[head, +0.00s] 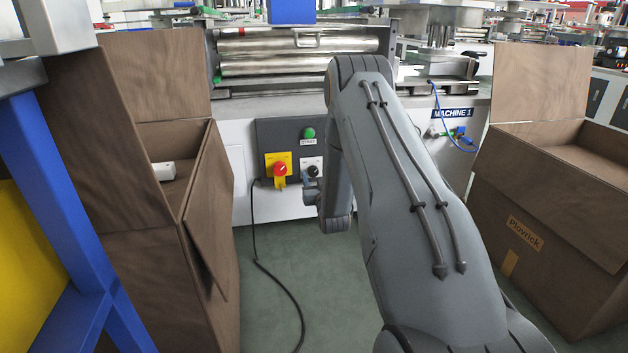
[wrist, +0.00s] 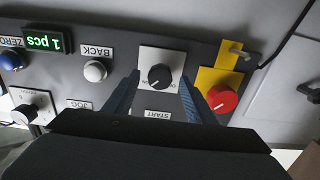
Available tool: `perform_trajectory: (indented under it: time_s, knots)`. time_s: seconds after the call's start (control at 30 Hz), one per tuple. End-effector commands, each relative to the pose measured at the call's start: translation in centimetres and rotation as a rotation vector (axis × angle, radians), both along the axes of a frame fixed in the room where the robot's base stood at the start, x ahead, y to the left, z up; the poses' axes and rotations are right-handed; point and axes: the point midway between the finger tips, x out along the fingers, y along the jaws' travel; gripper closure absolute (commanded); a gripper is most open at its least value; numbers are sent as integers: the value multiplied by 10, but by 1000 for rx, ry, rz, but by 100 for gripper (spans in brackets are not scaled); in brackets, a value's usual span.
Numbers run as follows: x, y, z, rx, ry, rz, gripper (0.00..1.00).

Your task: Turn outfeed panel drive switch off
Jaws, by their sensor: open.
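The dark control panel (head: 270,138) is on the front of the white machine; its bare face also shows upside down in the wrist view (wrist: 215,60). A black rotary knob (wrist: 160,77) on a white plate is between my two open fingers in the wrist view, with no clear contact. The small lettering on its plate is hard to read. The same knob (head: 312,171) shows in the head view, just above my gripper (head: 312,192). A red rotary switch (head: 280,169) on a yellow plate is beside it, at the right in the wrist view (wrist: 222,98).
A green button (head: 309,133) has a START label below it. The wrist view shows a white BACK button (wrist: 95,71), another black knob (wrist: 24,114) and a lit display (wrist: 41,28). Open cardboard boxes stand left (head: 120,150) and right (head: 545,220). A black cable (head: 277,280) crosses the floor.

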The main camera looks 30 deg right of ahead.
Motion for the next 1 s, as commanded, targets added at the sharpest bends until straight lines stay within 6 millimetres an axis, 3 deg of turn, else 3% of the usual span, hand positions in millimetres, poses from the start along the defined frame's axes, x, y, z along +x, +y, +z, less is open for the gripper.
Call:
perform_trajectory:
  time_s: [0.4, 0.67, 1.0]
  knots:
    - [10, -3, 1, 0, 0, 0, 50]
    - [10, -3, 1, 0, 0, 0, 91]
    - [9, -3, 2, -51, 15, 0, 91]
